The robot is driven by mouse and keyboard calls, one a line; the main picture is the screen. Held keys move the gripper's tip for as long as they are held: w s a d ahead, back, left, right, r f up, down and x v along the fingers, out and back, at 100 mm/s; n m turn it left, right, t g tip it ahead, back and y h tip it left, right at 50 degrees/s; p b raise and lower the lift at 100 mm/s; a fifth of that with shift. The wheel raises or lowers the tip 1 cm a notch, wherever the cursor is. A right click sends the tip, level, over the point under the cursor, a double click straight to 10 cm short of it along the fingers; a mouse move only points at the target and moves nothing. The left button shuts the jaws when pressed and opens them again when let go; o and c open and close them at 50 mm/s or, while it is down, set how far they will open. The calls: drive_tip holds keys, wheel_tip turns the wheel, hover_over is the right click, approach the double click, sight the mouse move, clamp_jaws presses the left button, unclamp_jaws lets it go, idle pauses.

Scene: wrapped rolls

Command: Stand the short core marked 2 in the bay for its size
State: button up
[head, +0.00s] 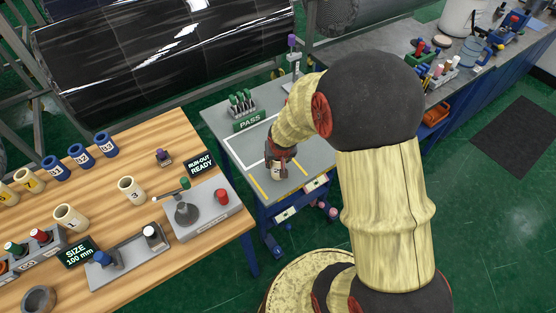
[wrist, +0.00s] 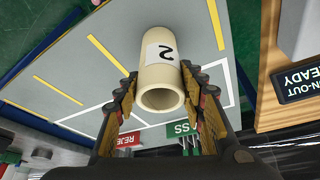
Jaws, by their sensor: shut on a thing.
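My gripper (head: 284,157) is over the grey table, its jaws shut on a short cream core. The core marked 2 (head: 277,172) shows below the fingers in the head view. In the wrist view my gripper (wrist: 165,100) has a finger on each side of the core (wrist: 161,75), with its label 2 and one open end facing the camera. The grey table (wrist: 200,45) carries yellow lines and a white outline that mark off bays. I cannot tell whether the core touches the table top.
A green PASS sign (head: 250,121) and a rack of green-topped items (head: 241,103) stand at the table's back. The wooden bench (head: 115,225) at left holds a core marked 3 (head: 131,190), blue cores (head: 81,154), a gauge stand (head: 187,211) and a RUN-OUT READY sign (head: 200,163).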

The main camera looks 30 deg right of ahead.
drive_tip(key=o, duration=1.3)
drive_tip(key=s+a+r+n+p, duration=0.1)
drive_tip(key=s+a+r, duration=0.15)
drive_tip(key=r, duration=0.45)
drive_tip(key=s+a+r+p, duration=0.1)
drive_tip(key=s+a+r, duration=0.15)
drive_tip(key=r, duration=0.45)
drive_tip(key=s+a+r+n+p, duration=0.1)
drive_tip(key=s+a+r, duration=0.15)
drive_tip(key=r, duration=0.55)
drive_tip(key=s+a+r+n, duration=0.1)
drive_tip(key=s+a+r, duration=0.1)
drive_tip(key=s+r, duration=0.1)
drive_tip(key=s+a+r+n+t+y, duration=0.1)
drive_tip(key=s+a+r, duration=0.1)
drive_tip(key=s, duration=0.3)
drive_tip(key=s+a+r, duration=0.2)
drive_tip(key=s+r, duration=0.2)
drive_tip(key=shift+s+a+r+n+t+y, duration=0.25)
drive_tip(key=shift+s+a+n+t+y, duration=0.05)
drive_tip(key=shift+s+a+n+y, duration=0.1)
